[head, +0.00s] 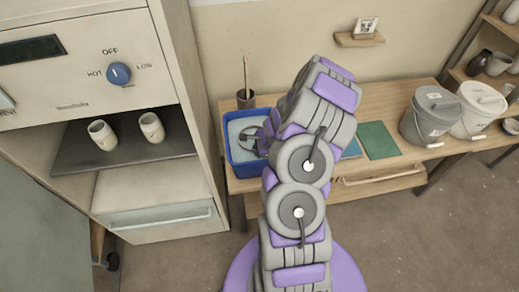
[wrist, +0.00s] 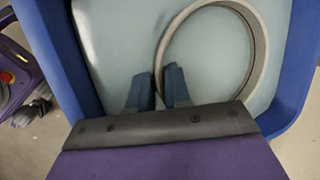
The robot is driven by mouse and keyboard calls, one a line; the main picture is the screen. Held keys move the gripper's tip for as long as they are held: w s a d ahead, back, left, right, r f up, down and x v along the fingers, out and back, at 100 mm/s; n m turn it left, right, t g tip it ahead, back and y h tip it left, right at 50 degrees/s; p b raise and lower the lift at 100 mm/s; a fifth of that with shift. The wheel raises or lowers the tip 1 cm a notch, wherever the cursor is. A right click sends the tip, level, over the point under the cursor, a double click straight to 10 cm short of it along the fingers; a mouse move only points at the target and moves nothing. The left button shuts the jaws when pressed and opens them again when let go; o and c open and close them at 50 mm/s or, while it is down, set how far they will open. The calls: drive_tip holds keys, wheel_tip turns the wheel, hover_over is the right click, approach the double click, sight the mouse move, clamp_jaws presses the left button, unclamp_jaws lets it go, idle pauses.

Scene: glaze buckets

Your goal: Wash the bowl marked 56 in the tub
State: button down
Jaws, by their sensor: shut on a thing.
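The blue tub (head: 246,170) stands at the left end of the wooden bench, with pale water in it. Its blue wall (wrist: 299,70) also shows in the wrist view. A bowl with a grey round rim (wrist: 262,48) is inside the tub, seen from above. My gripper (wrist: 158,86) is down in the tub with its two dark blue fingers on either side of the bowl's near left rim, shut on it. No number can be read on the bowl. In the head view my arm hides the right part of the tub and most of the gripper.
A green mat (head: 377,140) lies right of my arm. A grey lidded bucket (head: 427,118) and a white one (head: 478,108) stand farther right. A kiln cabinet with two cups (head: 152,127) is left.

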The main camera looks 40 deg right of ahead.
drive_tip(key=shift+d+r+p, duration=0.15)
drive_tip(key=shift+d+p, duration=0.4)
drive_tip(key=shift+p, duration=0.05)
drive_tip(key=shift+d+p, duration=0.5)
drive_tip(key=shift+d, duration=0.2)
drive_tip(key=shift+a, duration=0.1)
drive_tip(key=shift+a+b, duration=0.65)
drive_tip(key=shift+a, duration=0.5)
